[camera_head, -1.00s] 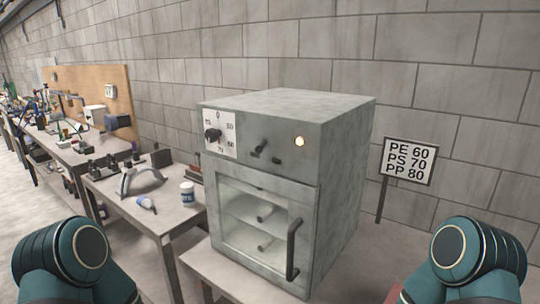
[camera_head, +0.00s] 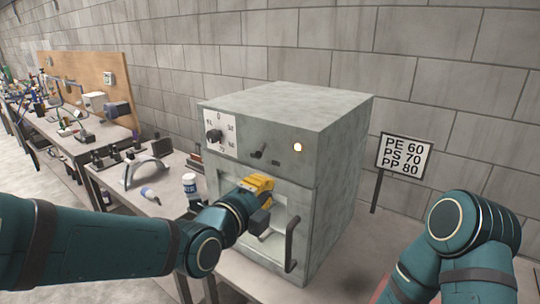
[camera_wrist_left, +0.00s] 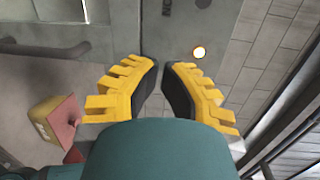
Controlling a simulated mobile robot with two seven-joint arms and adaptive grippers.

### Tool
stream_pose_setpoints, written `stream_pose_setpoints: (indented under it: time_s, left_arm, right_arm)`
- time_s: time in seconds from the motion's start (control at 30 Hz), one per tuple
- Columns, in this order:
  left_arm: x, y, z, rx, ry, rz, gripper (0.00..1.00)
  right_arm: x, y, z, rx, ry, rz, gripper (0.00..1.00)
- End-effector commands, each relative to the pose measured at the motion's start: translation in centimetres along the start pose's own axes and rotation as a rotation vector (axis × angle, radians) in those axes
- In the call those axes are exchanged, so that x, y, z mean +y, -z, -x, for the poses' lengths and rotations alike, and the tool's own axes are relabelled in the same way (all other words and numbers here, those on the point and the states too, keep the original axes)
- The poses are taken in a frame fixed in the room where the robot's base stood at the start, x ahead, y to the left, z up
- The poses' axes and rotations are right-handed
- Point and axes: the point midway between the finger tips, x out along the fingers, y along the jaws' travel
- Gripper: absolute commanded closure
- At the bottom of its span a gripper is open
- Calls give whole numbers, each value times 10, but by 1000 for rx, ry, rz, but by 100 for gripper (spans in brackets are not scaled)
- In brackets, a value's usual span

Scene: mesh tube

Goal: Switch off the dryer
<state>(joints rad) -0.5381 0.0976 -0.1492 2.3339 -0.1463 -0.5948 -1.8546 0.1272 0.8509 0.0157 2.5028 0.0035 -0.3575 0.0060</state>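The dryer (camera_head: 330,165) is a grey box with a glazed door and a dark door handle (camera_head: 291,245). Its front panel carries a round dial (camera_head: 214,136), a small dark switch lever (camera_head: 258,152) and a glowing lamp (camera_head: 297,147). The lamp also shows in the left wrist view (camera_wrist_left: 199,52). My left gripper (camera_head: 264,190), yellow with dark pads, is in front of the upper door, below the switch. In the left wrist view its fingers (camera_wrist_left: 163,66) are apart with nothing between them. My right gripper is out of view; only that arm shows.
A sign (camera_head: 404,156) listing PE 60, PS 70, PP 80 stands right of the dryer. A workbench (camera_head: 150,200) at left holds a white jar (camera_head: 190,185) and several tools. The blank wall is behind.

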Motion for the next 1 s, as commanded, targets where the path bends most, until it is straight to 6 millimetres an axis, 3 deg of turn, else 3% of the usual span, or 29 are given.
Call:
stream_pose_setpoints:
  time_s: [0.03,0.13,0.57,0.77,1.0]
  left_arm:
    - [-13,2,3,3,25,-37,100]
    - [-22,2,5,3,46,-78,100]
    - [-21,2,-1,3,44,-82,100]
    - [-21,3,-28,4,43,-82,100]
    - [-23,3,-76,3,43,-82,100]
  right_arm:
    - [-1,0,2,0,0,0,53]
    - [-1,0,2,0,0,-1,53]
    - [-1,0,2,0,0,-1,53]
    - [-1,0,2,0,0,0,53]
    - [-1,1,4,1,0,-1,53]
